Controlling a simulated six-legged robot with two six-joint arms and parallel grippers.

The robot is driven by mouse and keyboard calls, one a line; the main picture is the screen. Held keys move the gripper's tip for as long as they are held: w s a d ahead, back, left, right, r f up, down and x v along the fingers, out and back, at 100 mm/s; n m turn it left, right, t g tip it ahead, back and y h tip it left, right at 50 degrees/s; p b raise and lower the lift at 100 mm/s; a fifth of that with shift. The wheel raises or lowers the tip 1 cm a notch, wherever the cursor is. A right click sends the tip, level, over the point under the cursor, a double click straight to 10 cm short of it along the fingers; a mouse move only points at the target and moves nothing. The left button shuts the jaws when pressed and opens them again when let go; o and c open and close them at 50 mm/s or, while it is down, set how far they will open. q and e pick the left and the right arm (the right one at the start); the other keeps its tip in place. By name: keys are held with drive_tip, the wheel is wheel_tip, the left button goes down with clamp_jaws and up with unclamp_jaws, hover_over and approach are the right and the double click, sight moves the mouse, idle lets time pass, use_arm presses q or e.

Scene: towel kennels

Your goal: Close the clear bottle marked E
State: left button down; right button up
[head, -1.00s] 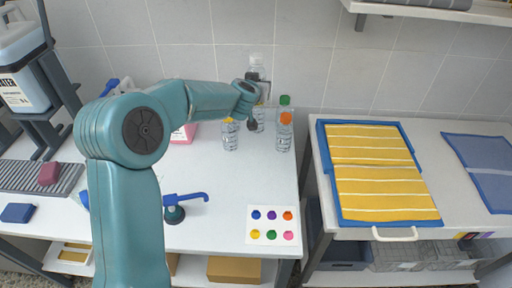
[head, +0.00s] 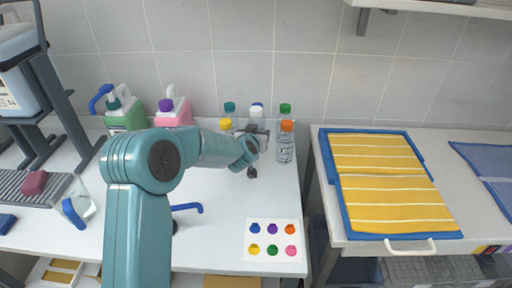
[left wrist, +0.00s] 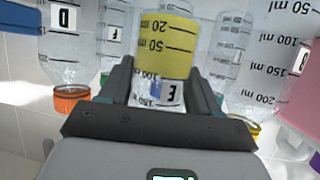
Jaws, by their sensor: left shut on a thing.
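The clear bottle marked E (left wrist: 172,92) is between my left gripper's fingers in the left wrist view. It has black volume marks and a yellow band, perhaps its contents. Its mouth is hidden behind the gripper. In the head view my left gripper (head: 255,142) is among the bottles at the back of the white table, shut on the bottle, mostly covering it. A pale top (head: 256,113) shows just behind the gripper; I cannot tell whether it is a cap or belongs to bottle E. My right gripper is not in view.
Close by stand an orange-capped bottle (head: 286,149), a green-capped bottle (head: 285,109), a yellow-capped bottle (head: 226,126) and a teal-capped one (head: 230,107). A white card (head: 249,262) with several coloured discs lies in front. Green (head: 127,118) and pink (head: 176,118) containers stand left. Mid-table is mostly clear.

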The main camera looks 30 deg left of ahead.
use_arm(q)
wheel_tip(320, 180, down, 4)
drive_tip(key=shift+f+b, duration=0.15)
drive_tip(key=shift+b, duration=0.45)
drive_tip(key=shift+f, duration=0.2)
drive_tip(key=shift+c, duration=1.1)
unclamp_jaws()
drive_tip(key=shift+r, duration=0.1)
